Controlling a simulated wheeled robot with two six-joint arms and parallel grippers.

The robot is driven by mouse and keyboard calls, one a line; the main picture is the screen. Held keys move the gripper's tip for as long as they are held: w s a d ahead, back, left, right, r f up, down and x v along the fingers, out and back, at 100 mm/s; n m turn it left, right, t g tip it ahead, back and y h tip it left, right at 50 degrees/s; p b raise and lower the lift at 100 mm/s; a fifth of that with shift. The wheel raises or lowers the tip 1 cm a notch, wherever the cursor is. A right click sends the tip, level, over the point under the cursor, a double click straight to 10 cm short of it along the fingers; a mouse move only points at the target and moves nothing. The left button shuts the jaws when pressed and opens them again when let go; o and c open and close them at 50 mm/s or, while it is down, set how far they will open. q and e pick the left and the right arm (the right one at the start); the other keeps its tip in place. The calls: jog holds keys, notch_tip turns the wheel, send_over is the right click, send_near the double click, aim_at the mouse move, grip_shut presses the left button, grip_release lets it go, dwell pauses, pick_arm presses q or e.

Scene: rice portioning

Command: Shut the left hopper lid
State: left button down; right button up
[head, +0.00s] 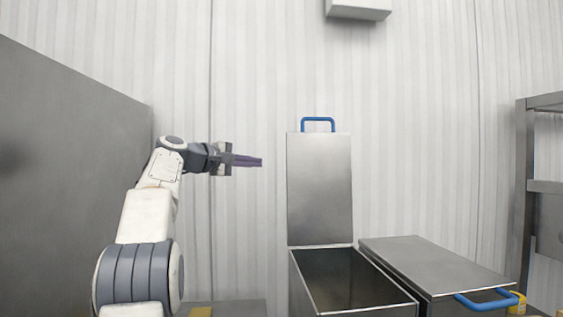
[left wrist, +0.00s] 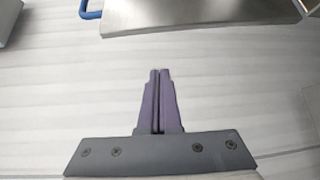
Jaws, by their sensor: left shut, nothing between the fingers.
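The left hopper (head: 300,283) is an open metal box in the head view. Its lid (head: 320,190) stands upright at the back edge, with a blue handle (head: 318,120) on top. My left gripper (head: 260,162) is shut and empty, to the left of the raised lid and apart from it, near its upper part. In the left wrist view the purple fingers (left wrist: 157,75) are pressed together. The lid (left wrist: 190,14) and its blue handle (left wrist: 88,14) show at the top of that view. My right gripper is not in view.
A second hopper with a closed lid (head: 435,262) and blue handle (head: 486,302) stands to the right. A grey panel (head: 70,180) is at the left and a metal shelf frame (head: 527,200) at the far right. A box (head: 358,9) hangs on the wall above.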

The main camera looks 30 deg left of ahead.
pick_arm(q)
jog(key=w+d+p, duration=0.5)
jog(key=shift+w+r+p, duration=0.35)
jog(key=shift+w, duration=0.05)
dwell(0.4)
dwell(0.4)
